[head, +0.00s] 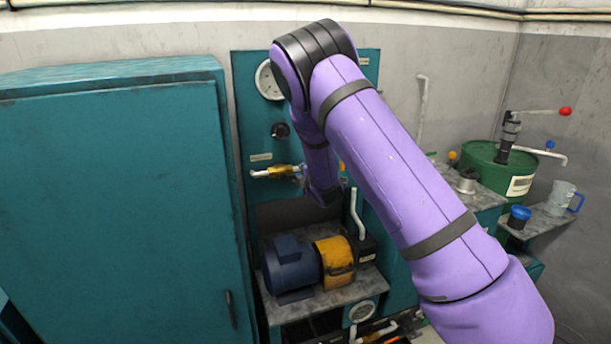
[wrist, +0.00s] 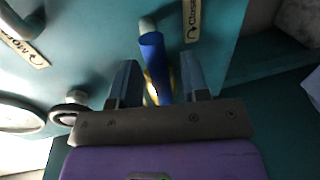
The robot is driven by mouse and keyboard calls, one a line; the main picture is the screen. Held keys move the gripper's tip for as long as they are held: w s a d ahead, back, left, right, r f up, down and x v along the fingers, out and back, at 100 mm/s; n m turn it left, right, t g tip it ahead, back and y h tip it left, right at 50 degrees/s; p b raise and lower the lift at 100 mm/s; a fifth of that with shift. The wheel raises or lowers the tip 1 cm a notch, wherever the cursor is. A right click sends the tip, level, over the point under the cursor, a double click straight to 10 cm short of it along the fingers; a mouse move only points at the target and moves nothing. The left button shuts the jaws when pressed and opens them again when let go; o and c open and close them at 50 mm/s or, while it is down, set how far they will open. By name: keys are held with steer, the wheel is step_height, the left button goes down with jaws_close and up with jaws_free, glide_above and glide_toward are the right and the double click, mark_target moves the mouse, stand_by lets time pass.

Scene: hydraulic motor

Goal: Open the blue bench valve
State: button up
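The blue valve handle (wrist: 152,52) shows in the wrist view, pointing up the picture from a yellow brass body (wrist: 150,88). A brass valve on a pipe (head: 282,171) shows on the teal panel in the head view, partly hidden by my arm. My gripper (wrist: 160,80) is open, with one finger on each side of the blue handle's lower part. Gaps show between the fingers and the handle. I cannot tell how deep the handle sits between them. In the head view my forearm hides most of the gripper.
A "Close" label (wrist: 191,20) is beside the handle. A blue motor with a yellow coupling (head: 335,262) sits on a bench below. A large teal cabinet (head: 110,200) stands at left. A green drum (head: 480,165) and a blue-handled jug (head: 560,196) are at right.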

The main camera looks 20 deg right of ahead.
steer(key=s+r, duration=0.2)
steer(key=s, duration=0.8)
steer(key=shift+s, duration=0.3)
steer(key=s+d+r+m+g, duration=0.2)
steer(key=s+r+m+g, duration=0.4)
steer(key=s+r+m, duration=0.7)
steer(key=s+r+m+g, duration=0.1)
steer(key=s+r, duration=0.2)
steer(key=s, duration=0.6)
steer(key=s+a+r+m+g, duration=0.1)
steer(key=s+r, duration=0.3)
steer(key=s, duration=0.6)
steer(key=s+a+r+m+g, duration=0.1)
steer(key=s+r+m+g, duration=0.1)
steer(key=s, duration=0.8)
steer(key=shift+r+m, duration=0.6)
steer(key=shift+r, duration=0.15)
